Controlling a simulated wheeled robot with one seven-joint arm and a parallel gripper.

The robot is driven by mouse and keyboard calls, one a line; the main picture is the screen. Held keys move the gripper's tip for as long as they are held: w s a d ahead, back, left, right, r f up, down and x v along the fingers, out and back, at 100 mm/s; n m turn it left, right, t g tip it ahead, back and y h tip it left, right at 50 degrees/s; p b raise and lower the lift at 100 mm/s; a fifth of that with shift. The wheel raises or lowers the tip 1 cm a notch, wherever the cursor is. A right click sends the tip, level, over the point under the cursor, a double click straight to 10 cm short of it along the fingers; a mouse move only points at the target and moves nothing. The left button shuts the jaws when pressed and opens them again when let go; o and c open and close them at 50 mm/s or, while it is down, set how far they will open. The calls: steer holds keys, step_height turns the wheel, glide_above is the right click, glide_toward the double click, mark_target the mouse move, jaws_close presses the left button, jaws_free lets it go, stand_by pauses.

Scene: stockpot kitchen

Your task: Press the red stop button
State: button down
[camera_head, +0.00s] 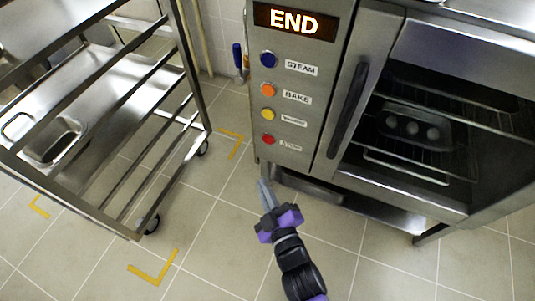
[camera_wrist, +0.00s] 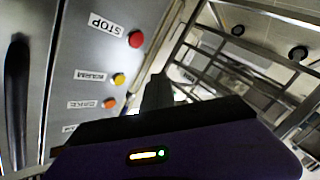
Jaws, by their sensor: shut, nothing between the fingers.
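The red stop button (camera_head: 268,139) is the lowest of a column of buttons on the oven's steel control panel, beside a STOP label. It also shows in the wrist view (camera_wrist: 135,40), near the top, next to its label. My gripper (camera_head: 264,186) is below the button in the head view, apart from the panel, with its fingers together and empty. In the wrist view, the fingers (camera_wrist: 158,92) point up the picture, to the right of the button column. The display (camera_head: 294,21) above the buttons reads END.
Yellow (camera_head: 267,115), orange (camera_head: 268,90) and blue (camera_head: 268,59) buttons sit above the red one. The oven door handle (camera_head: 348,110) is to the right. A wheeled steel rack (camera_head: 196,75) stands at the left.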

mark_target(268, 139)
steer(key=w+a+f+n+y+b, duration=0.1)
steer(key=w+a+f+n+b, duration=0.1)
steer(key=w+a, duration=0.1)
steer(key=shift+w+a+f, duration=0.3)
steer(key=shift+w, duration=0.5)
steer(key=w+d+p, duration=0.3)
steer(key=w+p, duration=0.2)
steer(key=w, duration=0.3)
steer(key=shift+w, duration=0.15)
stand_by(1.6)
steer(key=shift+w+d, duration=0.2)
steer(key=shift+w, duration=0.15)
